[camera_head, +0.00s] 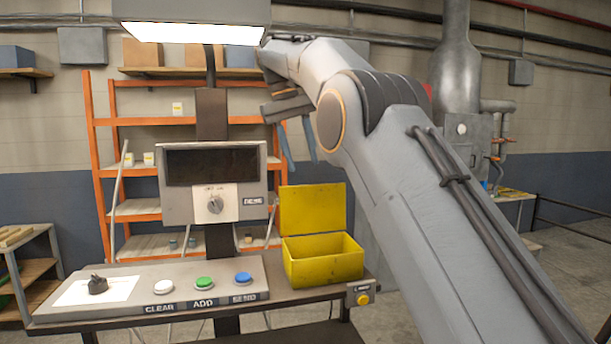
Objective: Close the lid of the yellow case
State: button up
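The yellow case (325,266) stands at the right end of the bench. Its lid (313,208) is up, roughly vertical along the back edge, and the case is open at the top. The visible inside looks empty. My gripper (301,165) hangs above and behind the raised lid in the picture, with its two fingers pointing down and apart. It is open, with nothing seen between the fingers. My arm crosses the right side of the view and hides what lies behind it.
A grey display box (212,183) stands on a post. A lamp (193,30) hangs above. A small yellow-button box (361,294) sits at the bench's right corner. Orange shelves stand behind.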

jog(key=p, duration=0.1)
send_over(312, 207)
jog(key=w, duration=0.3)
jog(key=shift+a+f, duration=0.2)
jog(key=shift+f, duration=1.65)
jog(key=shift+a+f, duration=0.15)
jog(key=shift+f, duration=1.7)
grip_shut()
